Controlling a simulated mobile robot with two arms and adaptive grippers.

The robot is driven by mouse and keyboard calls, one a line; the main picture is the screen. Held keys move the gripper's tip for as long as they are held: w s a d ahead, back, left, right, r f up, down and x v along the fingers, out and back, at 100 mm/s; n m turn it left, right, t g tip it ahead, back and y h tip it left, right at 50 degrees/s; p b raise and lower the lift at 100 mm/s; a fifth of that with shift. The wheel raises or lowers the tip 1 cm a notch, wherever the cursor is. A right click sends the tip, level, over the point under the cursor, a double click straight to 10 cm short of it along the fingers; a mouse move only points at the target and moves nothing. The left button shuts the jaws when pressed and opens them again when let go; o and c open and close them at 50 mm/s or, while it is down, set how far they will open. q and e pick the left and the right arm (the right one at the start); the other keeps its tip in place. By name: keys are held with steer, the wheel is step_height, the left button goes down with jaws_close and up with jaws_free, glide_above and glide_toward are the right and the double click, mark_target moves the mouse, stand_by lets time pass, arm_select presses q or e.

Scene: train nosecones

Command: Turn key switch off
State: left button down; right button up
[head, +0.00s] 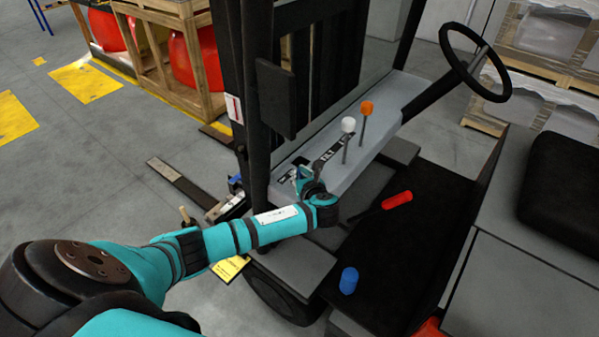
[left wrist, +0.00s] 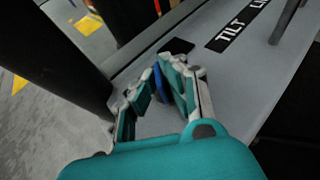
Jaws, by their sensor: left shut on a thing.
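The key switch shows in the left wrist view as a small blue piece (left wrist: 158,82) between my left gripper's fingers, mostly hidden by them. It is over the grey dashboard of the forklift, close to a black label patch (left wrist: 178,46). My left gripper (left wrist: 158,78) is shut on this blue piece. In the head view the left gripper (head: 299,174) is at the near left end of the grey dashboard (head: 345,185), beside the mast post. The key switch cannot be made out there. My right gripper is in neither view.
White-knobbed (head: 348,124) and orange-knobbed (head: 367,107) levers rise from the dashboard, right of my gripper. The black mast (head: 257,130) stands close on its left. A steering wheel (head: 476,62), red-handled lever (head: 397,200) and black seat (head: 565,185) are further right.

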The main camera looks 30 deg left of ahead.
arm_select(q)
steer(key=shift+w+d+n+g+y, duration=0.15)
steer(key=shift+n+g+y, duration=0.45)
steer(key=shift+n+g, duration=0.35)
steer(key=shift+f+n+g+y+b, duration=0.1)
steer(key=shift+n+g+y+b, duration=0.4)
steer(key=shift+n+g, duration=0.45)
steer(key=shift+w+n+g+y+b, duration=0.15)
steer(key=shift+n+g+y+b, duration=0.25)
steer(key=shift+n+g+b, duration=1)
steer(key=shift+n+g, duration=0.3)
steer(key=shift+g, duration=0.2)
steer(key=shift+r, duration=0.2)
steer(key=c, duration=1.5)
jaws_free()
